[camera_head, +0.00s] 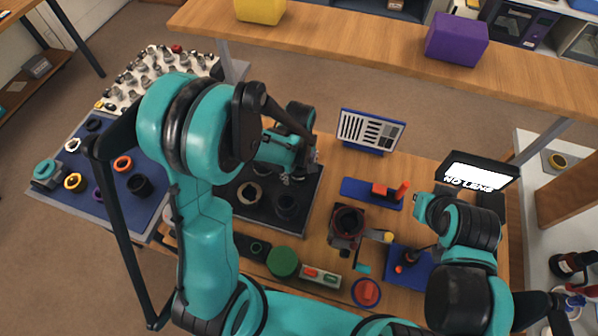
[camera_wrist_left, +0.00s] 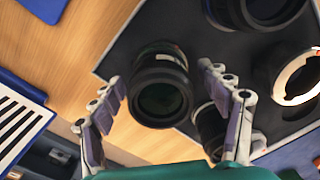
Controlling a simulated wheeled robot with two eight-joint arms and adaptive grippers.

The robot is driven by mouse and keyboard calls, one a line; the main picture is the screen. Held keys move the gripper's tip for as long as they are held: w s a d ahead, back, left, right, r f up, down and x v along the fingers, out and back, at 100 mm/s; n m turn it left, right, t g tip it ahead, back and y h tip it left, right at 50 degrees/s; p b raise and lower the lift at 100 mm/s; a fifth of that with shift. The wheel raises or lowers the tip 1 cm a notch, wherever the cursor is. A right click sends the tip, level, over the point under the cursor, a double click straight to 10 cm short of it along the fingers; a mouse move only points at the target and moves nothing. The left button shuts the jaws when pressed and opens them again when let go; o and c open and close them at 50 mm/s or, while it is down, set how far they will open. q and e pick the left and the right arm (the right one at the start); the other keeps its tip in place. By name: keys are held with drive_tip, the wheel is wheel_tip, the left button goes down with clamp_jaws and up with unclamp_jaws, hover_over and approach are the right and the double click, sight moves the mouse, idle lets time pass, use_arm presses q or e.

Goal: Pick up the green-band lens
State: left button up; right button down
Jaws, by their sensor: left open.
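My left gripper (camera_wrist_left: 160,76) is open in the left wrist view, one finger on each side of a black lens (camera_wrist_left: 160,92). A second dark lens (camera_wrist_left: 208,128) is partly hidden behind the right finger. In the head view, the left gripper (camera_head: 311,160) is over the far part of the dark tray (camera_head: 309,198), and my arm hides much there.
Also on the tray are a larger lens (camera_wrist_left: 255,8) and a pale ring (camera_wrist_left: 298,76). A chart stand (camera_head: 371,130) is right of the left gripper. A blue mat with coloured rings (camera_head: 122,164) is at the left. A lit screen (camera_head: 478,177) stands at the right.

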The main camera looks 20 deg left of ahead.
use_arm(q)
drive_tip(key=c, duration=1.5)
drive_tip(key=shift+r, duration=0.1)
